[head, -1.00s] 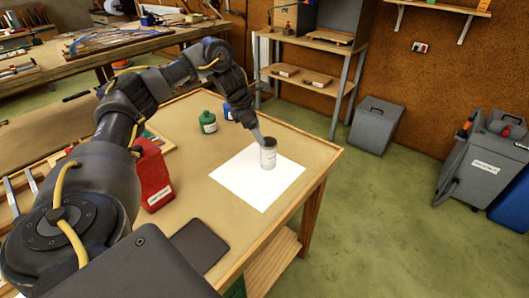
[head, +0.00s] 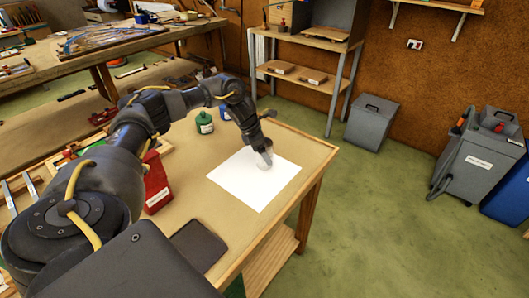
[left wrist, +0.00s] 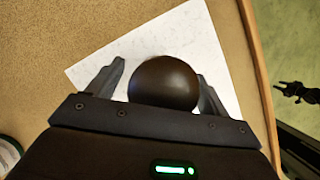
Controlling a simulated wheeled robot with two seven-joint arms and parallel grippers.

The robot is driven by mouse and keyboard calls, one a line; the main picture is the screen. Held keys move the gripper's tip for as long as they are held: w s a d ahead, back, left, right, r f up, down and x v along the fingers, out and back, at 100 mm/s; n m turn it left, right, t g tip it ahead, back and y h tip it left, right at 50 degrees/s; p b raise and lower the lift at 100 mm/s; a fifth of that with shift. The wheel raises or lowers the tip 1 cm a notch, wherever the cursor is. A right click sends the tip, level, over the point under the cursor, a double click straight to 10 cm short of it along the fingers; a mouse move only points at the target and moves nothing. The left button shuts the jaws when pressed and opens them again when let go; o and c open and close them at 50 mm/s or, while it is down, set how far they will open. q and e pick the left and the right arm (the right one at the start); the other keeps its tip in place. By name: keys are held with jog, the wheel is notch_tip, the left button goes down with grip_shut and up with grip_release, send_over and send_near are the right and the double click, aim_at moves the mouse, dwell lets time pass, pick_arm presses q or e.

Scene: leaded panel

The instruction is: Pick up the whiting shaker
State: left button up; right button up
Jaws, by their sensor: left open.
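The whiting shaker (head: 264,163) is a white cylinder standing upright on the white sheet of paper (head: 236,187), its upper part mostly hidden by my left gripper (head: 265,152). In the left wrist view its round dark top (left wrist: 165,83) sits between the two fingers of my left gripper (left wrist: 158,88). The fingers are open, one on each side of the top. The right finger is partly hidden behind the top, and I cannot tell whether either finger touches the shaker. My right gripper does not clearly show.
A green bottle (head: 204,123) stands left of the paper. A red container (head: 156,182) and a dark flat slab (head: 199,244) are nearer on the workbench (head: 300,143). The bench's right edge is close to the paper. The bench between slab and paper is clear.

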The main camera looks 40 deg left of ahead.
pick_arm(q)
jog(key=c, duration=1.2)
jog(key=shift+r, duration=0.1)
jog(key=shift+c, duration=0.2)
jog(key=shift+r, duration=0.6)
jog(key=s+a+r, duration=0.8)
jog(key=s+r, duration=0.3)
jog(key=shift+s+r+b, duration=0.2)
jog(key=shift+r+b, duration=0.1)
